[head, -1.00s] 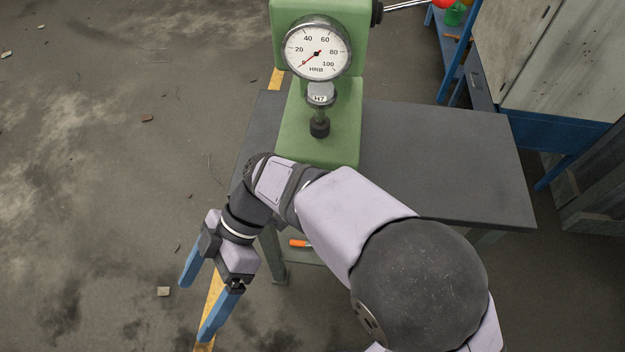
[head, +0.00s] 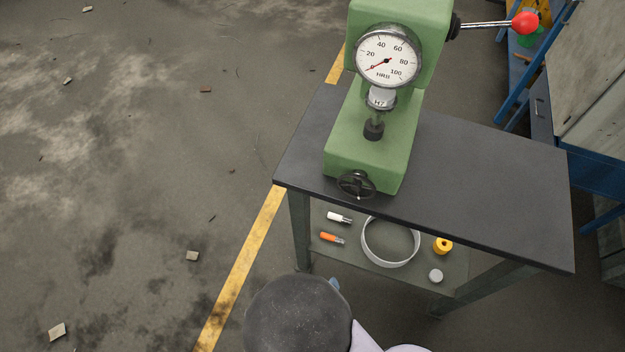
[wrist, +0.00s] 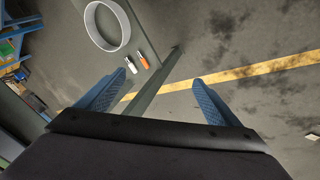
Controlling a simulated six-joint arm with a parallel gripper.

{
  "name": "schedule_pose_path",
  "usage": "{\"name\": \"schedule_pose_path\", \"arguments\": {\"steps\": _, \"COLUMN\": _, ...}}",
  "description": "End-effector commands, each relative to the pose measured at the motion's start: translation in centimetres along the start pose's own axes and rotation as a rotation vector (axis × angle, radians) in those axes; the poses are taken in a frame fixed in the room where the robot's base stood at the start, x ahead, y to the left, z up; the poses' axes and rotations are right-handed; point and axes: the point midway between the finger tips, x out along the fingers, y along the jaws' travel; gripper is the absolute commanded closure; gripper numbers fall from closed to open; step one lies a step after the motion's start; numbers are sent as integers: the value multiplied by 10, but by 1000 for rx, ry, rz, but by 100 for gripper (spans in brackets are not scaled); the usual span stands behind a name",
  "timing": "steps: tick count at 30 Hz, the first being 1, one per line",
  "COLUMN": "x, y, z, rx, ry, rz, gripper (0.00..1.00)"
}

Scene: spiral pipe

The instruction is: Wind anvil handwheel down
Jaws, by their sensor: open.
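The black anvil handwheel (head: 356,185) sits low on the front of the green hardness tester (head: 365,165), above the table's front edge. The dark anvil (head: 373,130) stands under the labelled H7 head, below the round dial (head: 388,57). My gripper's two blue fingers are spread apart and empty in the wrist view (wrist: 160,84), pointing towards the lower shelf and the floor. In the head view my arm's dark round joint is at the bottom, and only a small blue bit shows beside it. The handwheel cannot be made out in the wrist view.
The dark table (head: 480,190) has bare room to the right of the tester. Its lower shelf holds a white ring (head: 390,262), an orange marker (head: 332,238), a white one (head: 339,217) and a yellow part (head: 443,245). A red-knobbed lever (head: 525,23) juts out right.

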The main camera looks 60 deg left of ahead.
Motion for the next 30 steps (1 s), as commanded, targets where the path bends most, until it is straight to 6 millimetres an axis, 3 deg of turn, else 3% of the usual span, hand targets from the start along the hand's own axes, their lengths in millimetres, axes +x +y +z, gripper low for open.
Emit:
{"name": "schedule_pose_path", "arguments": {"steps": 3, "x": -8, "y": 51, "z": -18, "rx": 193, "ry": 132, "rz": 182, "gripper": 13}}
{"name": "schedule_pose_path", "arguments": {"steps": 8, "x": -39, "y": 114, "z": -49, "rx": 467, "ry": 392, "rz": 377, "gripper": 13}}
{"name": "schedule_pose_path", "arguments": {"steps": 12, "x": -82, "y": 156, "z": -81, "rx": 707, "ry": 686, "rz": 468, "gripper": 13}}
{"name": "schedule_pose_path", "arguments": {"steps": 15, "x": -114, "y": 175, "z": -98, "rx": 861, "ry": 894, "rz": 475, "gripper": 13}}
{"name": "schedule_pose_path", "arguments": {"steps": 20, "x": -143, "y": 187, "z": -111, "rx": 1034, "ry": 1096, "rz": 414, "gripper": 13}}
{"name": "schedule_pose_path", "arguments": {"steps": 30, "x": -144, "y": 188, "z": -112, "rx": 1159, "ry": 1145, "rz": 339, "gripper": 13}}
